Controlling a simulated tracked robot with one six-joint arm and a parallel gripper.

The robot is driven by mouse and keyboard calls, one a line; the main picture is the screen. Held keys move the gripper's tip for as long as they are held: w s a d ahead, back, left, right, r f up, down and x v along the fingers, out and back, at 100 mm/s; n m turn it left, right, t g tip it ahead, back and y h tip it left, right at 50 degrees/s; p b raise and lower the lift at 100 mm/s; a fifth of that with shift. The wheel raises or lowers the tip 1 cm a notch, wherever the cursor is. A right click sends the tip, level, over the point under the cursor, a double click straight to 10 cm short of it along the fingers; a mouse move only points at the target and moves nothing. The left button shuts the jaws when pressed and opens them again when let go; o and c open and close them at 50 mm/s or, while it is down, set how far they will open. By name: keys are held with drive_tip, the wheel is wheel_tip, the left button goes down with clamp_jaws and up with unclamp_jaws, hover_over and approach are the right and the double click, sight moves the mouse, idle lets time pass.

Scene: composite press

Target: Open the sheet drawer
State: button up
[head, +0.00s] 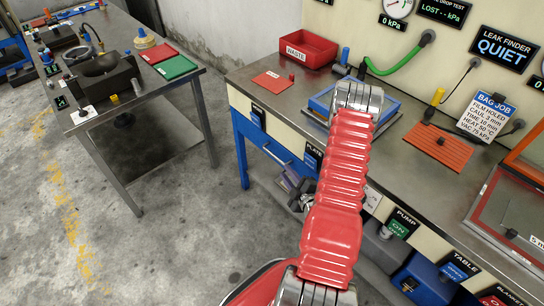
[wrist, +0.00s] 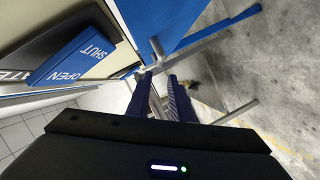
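The sheet drawer's blue front (head: 262,138) runs under the left end of the long bench, with a pale bar handle (head: 277,157) across it. The drawer front looks in line with the bench edge. My gripper's two dark blue fingers (wrist: 160,82) are apart, with a gap between them; the bar is near their tips. I cannot tell whether they touch it. In the head view my red-sleeved arm hides part of the bench, and the gripper is mostly hidden.
A blue bench leg (head: 241,155) stands at the left end. A steel table (head: 150,110) stands left, with clear floor (head: 170,240) between.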

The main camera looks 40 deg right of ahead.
sight(275, 158)
drive_tip(key=shift+w, duration=0.1)
drive_tip(key=x, duration=1.3)
drive_tip(key=shift+w+f, duration=0.2)
drive_tip(key=shift+w, duration=0.1)
drive_tip(key=shift+c, duration=0.2)
clamp_jaws()
